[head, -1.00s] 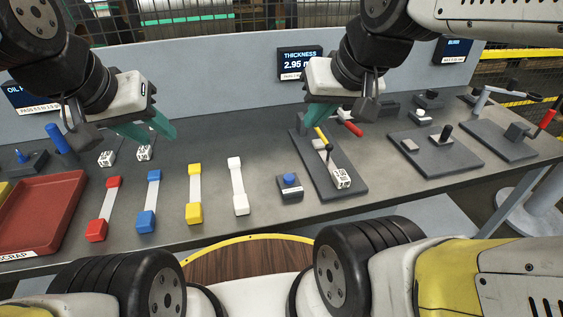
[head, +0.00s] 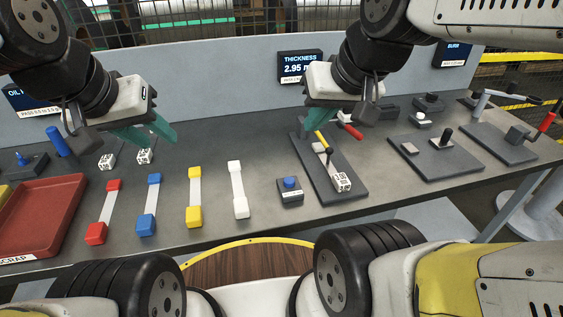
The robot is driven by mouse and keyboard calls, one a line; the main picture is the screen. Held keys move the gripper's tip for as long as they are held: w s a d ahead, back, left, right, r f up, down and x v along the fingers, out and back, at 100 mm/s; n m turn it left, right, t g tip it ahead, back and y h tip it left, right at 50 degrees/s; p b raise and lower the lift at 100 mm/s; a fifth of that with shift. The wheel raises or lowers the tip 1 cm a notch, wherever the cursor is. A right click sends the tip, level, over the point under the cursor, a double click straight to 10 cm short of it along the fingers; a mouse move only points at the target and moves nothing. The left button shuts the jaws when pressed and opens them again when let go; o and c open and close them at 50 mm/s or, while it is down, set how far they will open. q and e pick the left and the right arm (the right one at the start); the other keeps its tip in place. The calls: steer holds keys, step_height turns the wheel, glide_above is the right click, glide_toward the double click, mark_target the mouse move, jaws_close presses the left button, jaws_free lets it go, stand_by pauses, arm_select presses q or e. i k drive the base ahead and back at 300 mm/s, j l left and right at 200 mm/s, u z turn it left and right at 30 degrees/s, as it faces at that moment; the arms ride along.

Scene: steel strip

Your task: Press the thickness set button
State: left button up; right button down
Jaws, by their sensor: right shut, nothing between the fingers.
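A blue round button (head: 290,183) sits on a small dark box with a pale label too small to read. It stands on the bench in front of the thickness display (head: 301,66), which reads about 2.95. My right gripper (head: 322,112) is shut and empty, above the back of the bench, behind and to the right of the button and apart from it. Its fingertips are mostly hidden. My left gripper (head: 153,133), with teal fingers, hangs far to the left, above the white marked cubes. Its jaw gap is unclear.
A dark base plate (head: 350,190) with yellow and red handles and a labelled block lies just right of the button. A white-ended bar (head: 240,206) lies to its left, beside yellow, blue and red ones. A red scrap tray (head: 40,220) is at the far left.

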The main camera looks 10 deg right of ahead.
mark_target(290, 182)
steer(key=z, duration=2.2)
steer(key=k+j, duration=0.25)
steer(key=k, duration=0.15)
steer(key=k+j, duration=0.25)
steer(key=k, duration=0.2)
